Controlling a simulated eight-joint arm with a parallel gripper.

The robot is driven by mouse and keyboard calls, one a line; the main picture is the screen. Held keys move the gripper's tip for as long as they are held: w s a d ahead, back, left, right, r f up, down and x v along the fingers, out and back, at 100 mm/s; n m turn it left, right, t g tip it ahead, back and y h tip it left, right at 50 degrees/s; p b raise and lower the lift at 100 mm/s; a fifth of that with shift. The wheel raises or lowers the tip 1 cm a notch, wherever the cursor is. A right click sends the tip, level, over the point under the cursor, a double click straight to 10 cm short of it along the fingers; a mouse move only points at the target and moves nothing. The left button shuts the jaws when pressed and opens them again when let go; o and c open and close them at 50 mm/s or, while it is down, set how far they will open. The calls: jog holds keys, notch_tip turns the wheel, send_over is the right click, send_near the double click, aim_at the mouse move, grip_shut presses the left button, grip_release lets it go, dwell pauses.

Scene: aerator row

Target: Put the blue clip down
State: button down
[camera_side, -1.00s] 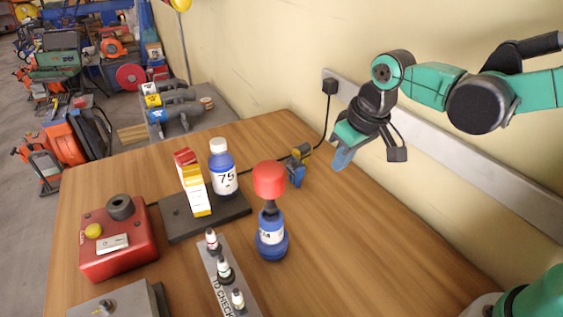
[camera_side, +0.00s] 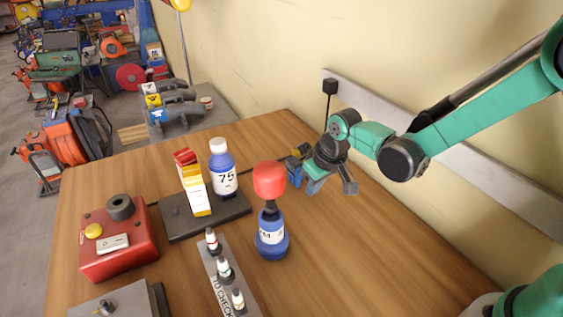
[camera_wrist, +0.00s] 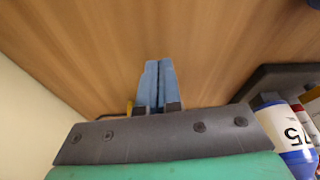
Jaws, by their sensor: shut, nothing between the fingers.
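The blue piece cannot be made out there.
A blue bottle marked 75 (camera_side: 222,170) and a white-and-yellow carton (camera_side: 192,185) stand on a dark plate (camera_side: 178,225). A red-topped blue bottle (camera_side: 271,235) stands in front. A red box (camera_side: 118,245) is left. Right of my gripper the table is clear up to the wall.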

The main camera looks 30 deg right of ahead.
jog(key=shift+w+a, duration=0.1)
jog(key=shift+w, duration=0.85)
jog(key=w, duration=0.4)
jog(key=w+a, duration=0.1)
jog(key=w, duration=0.3)
jog(key=w+a, duration=0.1)
jog(key=w, duration=0.3)
jog(key=shift+w, duration=0.1)
